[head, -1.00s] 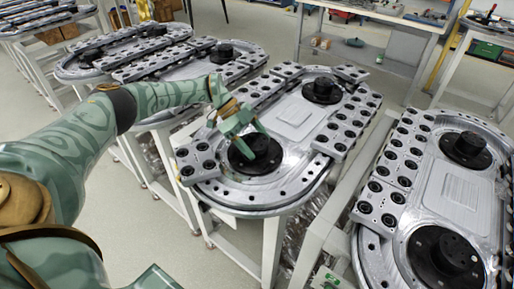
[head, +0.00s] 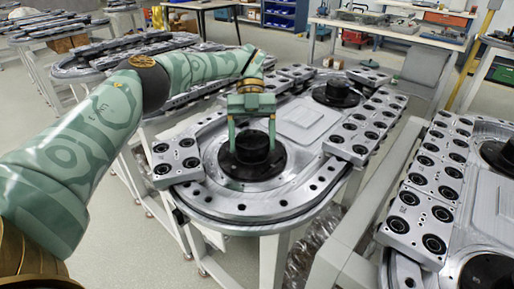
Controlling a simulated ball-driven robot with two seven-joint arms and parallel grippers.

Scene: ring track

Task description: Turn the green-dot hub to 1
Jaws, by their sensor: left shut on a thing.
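A round black hub (head: 252,158) stands on the near end of the silver ring track (head: 290,210) in the middle of the view. My left gripper (head: 251,142) reaches down over it from above. Its two green fingers straddle the raised middle of the hub, one on each side, and are shut on it. I cannot make out a green dot or any number on the hub; the gripper covers part of its top. A second black hub (head: 336,93) sits at the far end of the same track. My right gripper is not in view.
Silver carriage blocks with black rollers sit along the track, one cluster (head: 177,162) just left of the hub and a row (head: 358,136) to its right. Another track (head: 488,215) stands close on the right. Similar tracks are behind my arm. Grey floor (head: 110,240) shows at lower left.

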